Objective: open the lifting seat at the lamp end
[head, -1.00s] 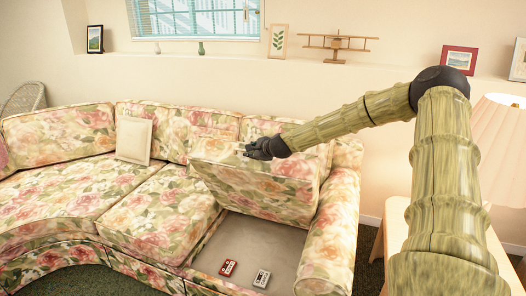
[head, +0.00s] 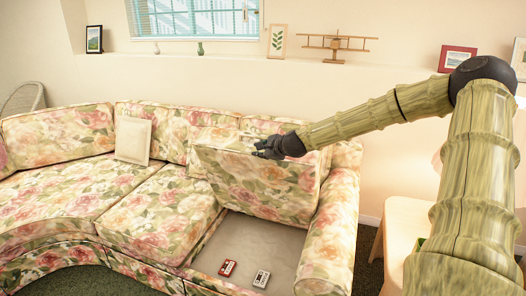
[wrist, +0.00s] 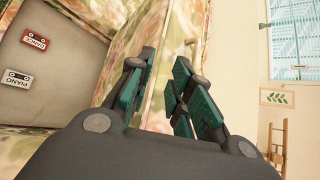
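The lifting seat (head: 255,185) is the floral, hinged seat section at the right end of the sofa, by the lamp. It is tilted up steeply, with its front edge raised. The storage space (head: 240,240) beneath it is exposed, with a grey floor. My gripper (head: 258,149) is at the raised edge of the seat. In the wrist view the fingers of my gripper (wrist: 165,85) are apart, with the seat's edge running between or just beyond them. I cannot tell exactly where they touch it.
A red cassette (head: 228,267) and a white cassette (head: 262,278) lie in the storage space. The sofa's right arm (head: 332,225) stands beside it. A side table (head: 405,220) is further right. A ledge behind holds a wooden model plane (head: 336,45) and frames.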

